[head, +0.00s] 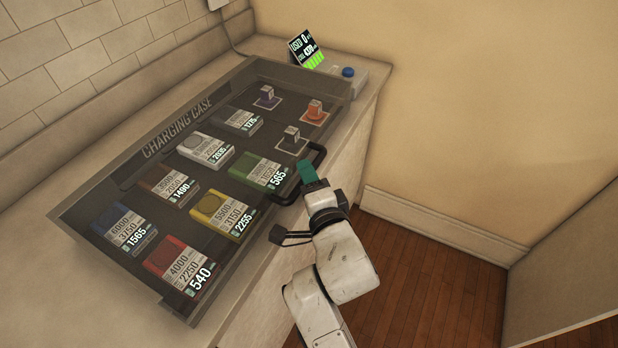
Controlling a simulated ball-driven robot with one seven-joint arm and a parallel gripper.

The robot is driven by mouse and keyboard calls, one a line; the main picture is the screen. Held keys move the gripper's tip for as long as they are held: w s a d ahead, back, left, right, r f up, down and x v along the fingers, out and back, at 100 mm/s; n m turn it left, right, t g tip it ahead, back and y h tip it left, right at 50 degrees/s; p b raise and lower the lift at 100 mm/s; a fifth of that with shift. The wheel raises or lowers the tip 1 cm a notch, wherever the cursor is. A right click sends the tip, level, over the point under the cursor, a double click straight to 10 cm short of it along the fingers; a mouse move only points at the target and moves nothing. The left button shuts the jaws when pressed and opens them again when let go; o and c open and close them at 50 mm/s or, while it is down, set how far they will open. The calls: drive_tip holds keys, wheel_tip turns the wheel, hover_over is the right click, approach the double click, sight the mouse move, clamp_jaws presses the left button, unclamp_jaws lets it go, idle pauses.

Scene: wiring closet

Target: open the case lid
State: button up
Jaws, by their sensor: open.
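The charging case (157,273) is a wide grey box on the counter, labelled "CHARGING CASE" along its back edge. Its lid (130,187) looks dark and see-through, and it lies closed over the contents. A black loop handle (318,152) sticks out from the case's front edge, on the right part. My gripper (307,172), with teal fingers, is at this handle and overlaps it in the picture. It is open. I cannot tell whether the fingers touch the handle or straddle it, as the gap between them is hidden.
Several coloured battery blocks, such as a red one (168,253), and small plugs, such as an orange one (315,109), show inside the case. A small display (305,48) and a blue button (348,72) stand behind its right end. Open wooden floor (430,275) lies right.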

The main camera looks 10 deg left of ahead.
drive_tip(key=shift+c, duration=0.4)
clamp_jaws()
